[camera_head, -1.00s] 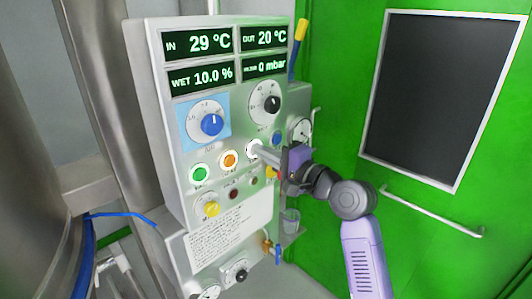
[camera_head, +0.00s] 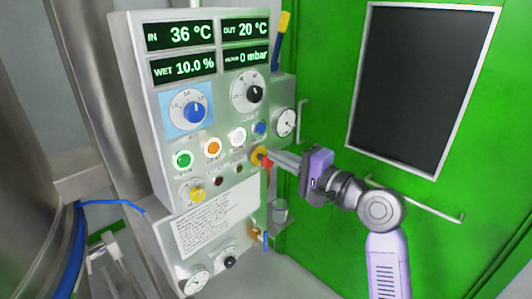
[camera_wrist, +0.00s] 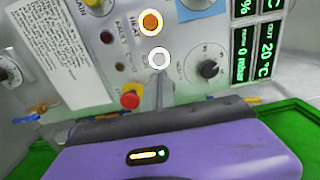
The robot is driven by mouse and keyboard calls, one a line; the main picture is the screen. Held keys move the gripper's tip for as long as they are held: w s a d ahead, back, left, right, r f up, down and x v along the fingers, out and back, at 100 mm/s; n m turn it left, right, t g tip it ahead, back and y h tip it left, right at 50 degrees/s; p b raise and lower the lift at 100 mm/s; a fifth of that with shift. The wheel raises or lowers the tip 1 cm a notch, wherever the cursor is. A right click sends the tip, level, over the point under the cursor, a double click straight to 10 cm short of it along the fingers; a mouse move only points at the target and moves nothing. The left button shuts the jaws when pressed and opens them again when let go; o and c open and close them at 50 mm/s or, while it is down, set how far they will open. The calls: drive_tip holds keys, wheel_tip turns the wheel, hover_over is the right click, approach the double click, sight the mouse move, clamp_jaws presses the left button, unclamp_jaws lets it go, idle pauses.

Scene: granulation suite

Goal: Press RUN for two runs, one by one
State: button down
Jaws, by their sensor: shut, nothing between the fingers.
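The grey control panel (camera_head: 150,130) carries a row of round buttons: green (camera_head: 183,160), orange (camera_head: 212,147), white (camera_head: 237,136) and blue (camera_head: 260,128). In the wrist view the orange button (camera_wrist: 151,22) is labelled HEAT, and the white button (camera_wrist: 159,58) sits just beyond my fingertips. I cannot read which button is marked RUN. The displays read IN 36 °C, OUT 20 °C, WET 10.0 % and 0 mbar. My gripper (camera_head: 272,156) is shut and empty, to the lower right of the white button; it also shows in the wrist view (camera_wrist: 159,80).
A red stop knob (camera_wrist: 130,97) on a yellow base lies close beside my fingers. Dials with a blue knob (camera_head: 194,111) and a black knob (camera_head: 254,94) sit above the buttons. A green door (camera_head: 330,190) stands right; a steel vessel (camera_head: 40,170) stands left.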

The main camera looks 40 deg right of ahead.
drive_tip(key=s, duration=0.3)
drive_tip(key=shift+d, duration=0.1)
idle(0.8)
drive_tip(key=d+r+n+t+h, duration=0.1)
drive_tip(key=d+r+h, duration=0.2)
drive_tip(key=d+h, duration=0.1)
drive_tip(key=s+f+n+h, duration=0.2)
drive_tip(key=s+f+h, duration=0.2)
drive_tip(key=s+f, duration=0.1)
drive_tip(key=s+a+f+n+g+y, duration=0.1)
drive_tip(key=s+a+f+n+y, duration=0.1)
drive_tip(key=s+a+f+n, duration=0.3)
drive_tip(key=s+a+f+n+g+y, duration=0.1)
drive_tip(key=s+a+f+n+y, duration=0.2)
drive_tip(key=s+a+f, duration=0.4)
drive_tip(key=s+a+f+n+g+y, duration=0.2)
drive_tip(key=s+a+f+n, duration=0.4)
drive_tip(key=s+a, duration=0.6)
drive_tip(key=s, duration=0.2)
drive_tip(key=shift+s+a+n, duration=0.3)
drive_tip(key=shift+s+a, duration=0.1)
